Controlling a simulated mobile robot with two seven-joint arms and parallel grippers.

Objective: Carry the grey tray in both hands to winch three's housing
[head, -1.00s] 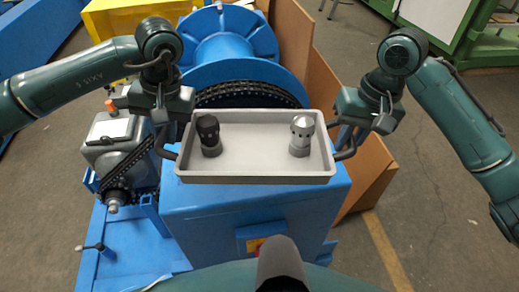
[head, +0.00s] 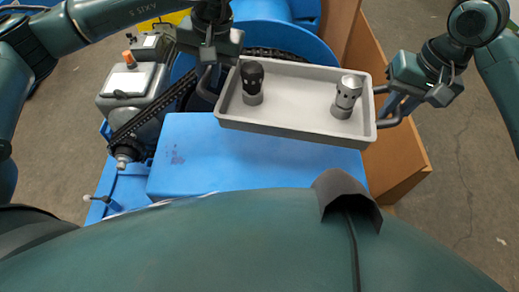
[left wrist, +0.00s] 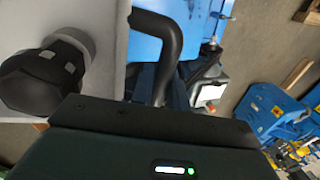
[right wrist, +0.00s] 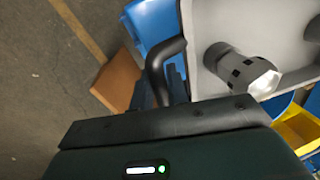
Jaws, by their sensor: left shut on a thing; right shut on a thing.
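The grey tray (head: 295,132) is held up in the head view above a blue housing (head: 235,165), tilted slightly down to the right. A black-topped cylindrical part (head: 252,82) stands in its left half and a silver-topped one (head: 347,97) in its right half. My left gripper (head: 212,75) is shut on the tray's left handle (left wrist: 160,45). My right gripper (head: 402,100) is shut on its right handle (right wrist: 160,70). The fingertips are partly hidden. I cannot tell which winch the blue housing belongs to.
A blue drum (head: 275,28) with a chain stands behind the tray. A grey motor unit (head: 132,85) with a chain (head: 150,105) is at the left. A brown panel (head: 400,150) stands at the right, with open floor (head: 475,150) beyond it.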

